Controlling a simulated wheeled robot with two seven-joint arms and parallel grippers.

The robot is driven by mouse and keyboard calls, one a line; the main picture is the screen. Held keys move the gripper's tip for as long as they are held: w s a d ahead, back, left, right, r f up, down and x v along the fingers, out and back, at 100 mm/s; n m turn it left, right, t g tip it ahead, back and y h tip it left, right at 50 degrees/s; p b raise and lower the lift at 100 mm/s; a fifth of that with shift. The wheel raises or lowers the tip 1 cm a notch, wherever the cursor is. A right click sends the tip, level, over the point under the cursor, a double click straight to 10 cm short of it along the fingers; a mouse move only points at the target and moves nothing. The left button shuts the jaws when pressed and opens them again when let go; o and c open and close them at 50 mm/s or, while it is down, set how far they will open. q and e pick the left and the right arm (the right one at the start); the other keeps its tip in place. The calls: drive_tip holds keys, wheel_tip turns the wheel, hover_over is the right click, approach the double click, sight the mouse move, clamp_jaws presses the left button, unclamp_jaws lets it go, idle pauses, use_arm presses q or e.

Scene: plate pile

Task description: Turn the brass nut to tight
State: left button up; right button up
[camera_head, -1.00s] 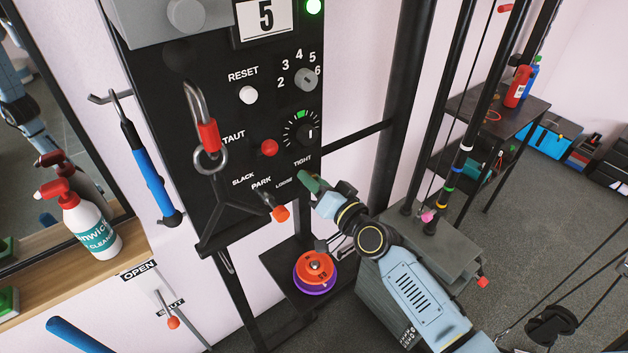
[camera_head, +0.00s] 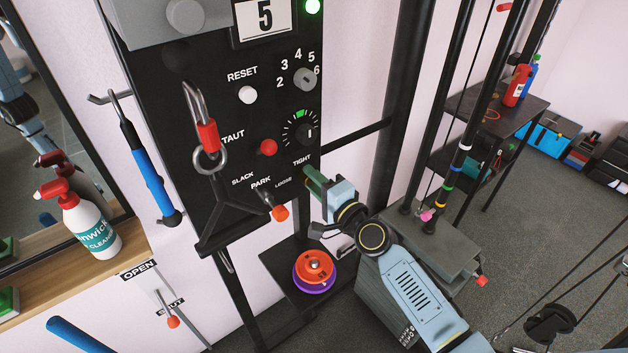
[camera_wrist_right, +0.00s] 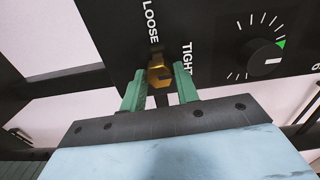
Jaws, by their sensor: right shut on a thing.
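The brass nut (camera_wrist_right: 158,75) shows in the right wrist view on the lower edge of the black panel (camera_wrist_right: 215,25), between the labels LOOSE on the left and TIGHT on the right. A dark mark sits on the right part of its face. My right gripper (camera_wrist_right: 160,84) has its two green fingers on either side of the nut and is shut on it. In the head view my right gripper (camera_head: 309,174) reaches the panel just under the word TIGHT, and its fingers and arm hide the nut. My left gripper is not in view.
A dial (camera_wrist_right: 265,60) with a green mark is right of the nut. A red-tipped PARK lever (camera_head: 280,212) sticks out left of my right gripper. Orange and purple discs (camera_head: 315,268) lie on a low shelf below. A black post (camera_head: 398,110) stands to the right.

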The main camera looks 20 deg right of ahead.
drive_tip(key=shift+m, duration=0.4)
drive_tip(key=o, duration=0.9)
drive_tip(key=shift+o, duration=0.2)
drive_tip(key=shift+s, duration=0.1)
drive_tip(key=b+v, duration=0.1)
drive_tip(key=v, duration=1.2)
drive_tip(key=shift+s, duration=0.1)
